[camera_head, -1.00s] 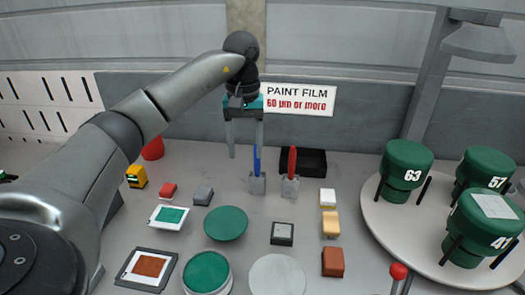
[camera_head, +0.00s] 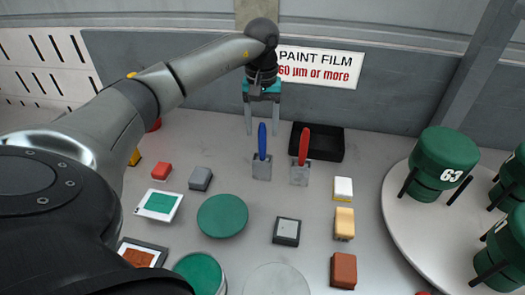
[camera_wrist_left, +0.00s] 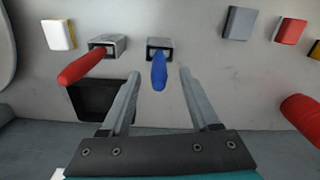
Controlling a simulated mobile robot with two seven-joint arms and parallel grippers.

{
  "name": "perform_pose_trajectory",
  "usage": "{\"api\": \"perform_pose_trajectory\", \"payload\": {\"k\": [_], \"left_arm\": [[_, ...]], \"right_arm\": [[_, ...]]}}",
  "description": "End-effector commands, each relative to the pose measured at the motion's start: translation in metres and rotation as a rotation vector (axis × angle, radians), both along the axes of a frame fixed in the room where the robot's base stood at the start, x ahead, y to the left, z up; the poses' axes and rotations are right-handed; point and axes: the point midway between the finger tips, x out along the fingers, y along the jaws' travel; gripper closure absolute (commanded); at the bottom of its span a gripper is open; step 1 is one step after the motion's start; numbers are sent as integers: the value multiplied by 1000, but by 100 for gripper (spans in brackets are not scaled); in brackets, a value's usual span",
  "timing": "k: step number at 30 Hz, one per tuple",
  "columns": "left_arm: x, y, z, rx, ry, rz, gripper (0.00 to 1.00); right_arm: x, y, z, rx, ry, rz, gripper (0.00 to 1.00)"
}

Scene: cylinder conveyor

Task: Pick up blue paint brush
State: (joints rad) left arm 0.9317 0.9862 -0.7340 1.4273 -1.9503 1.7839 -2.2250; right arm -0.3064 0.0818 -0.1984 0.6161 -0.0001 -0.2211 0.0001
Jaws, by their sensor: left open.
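The blue paint brush (camera_head: 262,142) stands upright in a small grey holder (camera_head: 262,168) on the table, its blue handle up. My left gripper (camera_head: 262,132) is open, its two fingers pointing down on either side of the blue handle's upper part in the head view. In the left wrist view the blue brush (camera_wrist_left: 159,72) lies between and just beyond the two open fingertips (camera_wrist_left: 160,72), with no contact visible. A red brush (camera_head: 304,146) stands in its own holder (camera_head: 300,174) to the right. My right gripper is not in view.
A black tray (camera_head: 330,142) lies behind the red brush. Several small blocks, a green disc (camera_head: 222,216) and a grey square piece (camera_head: 287,231) lie in front. A round white platform (camera_head: 405,225) with green containers (camera_head: 446,160) stands at the right.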

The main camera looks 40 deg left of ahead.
Motion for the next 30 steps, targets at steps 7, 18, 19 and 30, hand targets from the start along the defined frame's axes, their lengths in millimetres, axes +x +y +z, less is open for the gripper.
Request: {"api": "perform_pose_trajectory", "payload": {"k": [7, 18, 19, 30], "left_arm": [[0, 0, -19, 0, 0, -1, 38], [-2, -3, -65, -1, 1, 0, 38], [-2, -3, -67, 0, 0, 0, 38], [-1, -2, -67, 0, -1, 0, 53]], "right_arm": [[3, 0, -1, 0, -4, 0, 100], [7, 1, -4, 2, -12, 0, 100], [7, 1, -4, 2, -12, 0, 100], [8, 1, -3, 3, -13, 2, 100]]}}
